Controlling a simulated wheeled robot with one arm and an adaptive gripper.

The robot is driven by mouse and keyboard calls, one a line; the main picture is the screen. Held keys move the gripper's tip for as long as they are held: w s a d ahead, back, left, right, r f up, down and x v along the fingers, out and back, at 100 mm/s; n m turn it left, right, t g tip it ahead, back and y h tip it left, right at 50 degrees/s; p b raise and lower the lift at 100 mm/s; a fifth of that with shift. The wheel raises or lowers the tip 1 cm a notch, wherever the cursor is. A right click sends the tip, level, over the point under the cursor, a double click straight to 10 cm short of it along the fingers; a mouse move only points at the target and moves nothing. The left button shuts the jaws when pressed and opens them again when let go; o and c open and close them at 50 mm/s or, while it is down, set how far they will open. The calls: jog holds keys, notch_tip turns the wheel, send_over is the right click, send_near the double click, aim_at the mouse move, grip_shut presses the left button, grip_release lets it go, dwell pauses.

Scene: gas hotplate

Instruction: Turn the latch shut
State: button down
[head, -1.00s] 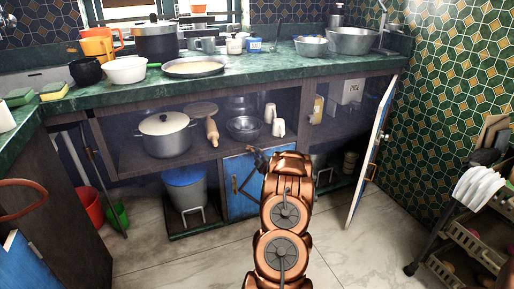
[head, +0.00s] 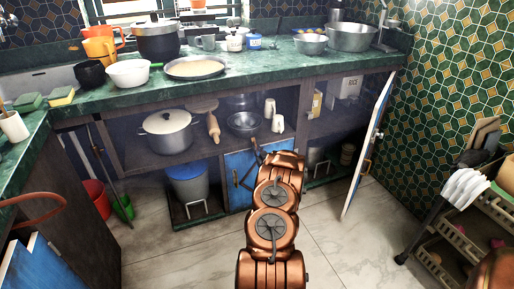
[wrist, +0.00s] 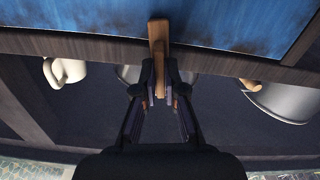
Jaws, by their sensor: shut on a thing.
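A small wooden latch (wrist: 157,35) shows in the wrist view, on the dark wooden rail along the edge of a blue cabinet door. It stands crosswise to the rail, with one end reaching over the blue door (wrist: 220,22). My gripper (wrist: 160,75) is shut on the latch's other end, with a finger on each side. In the head view the blue door (head: 238,185) is low in the counter front, closed, partly behind my arm. My gripper shows only in part there, near the door's top, and the latch cannot be made out.
A lidded pot (head: 168,133), a rolling pin (head: 213,128) and a metal bowl (head: 243,123) sit on the open shelf above the door. A blue-lidded bin (head: 188,184) stands left. An open cabinet door (head: 367,145) juts out on the right. Clear floor lies in front.

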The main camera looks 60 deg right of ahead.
jog(key=shift+f+m+p, duration=0.15)
jog(key=shift+m+p, duration=0.15)
jog(key=shift+m, duration=0.7)
jog(key=c, duration=1.3)
grip_release()
jog(key=shift+o, duration=0.2)
jog(key=v, duration=1.2)
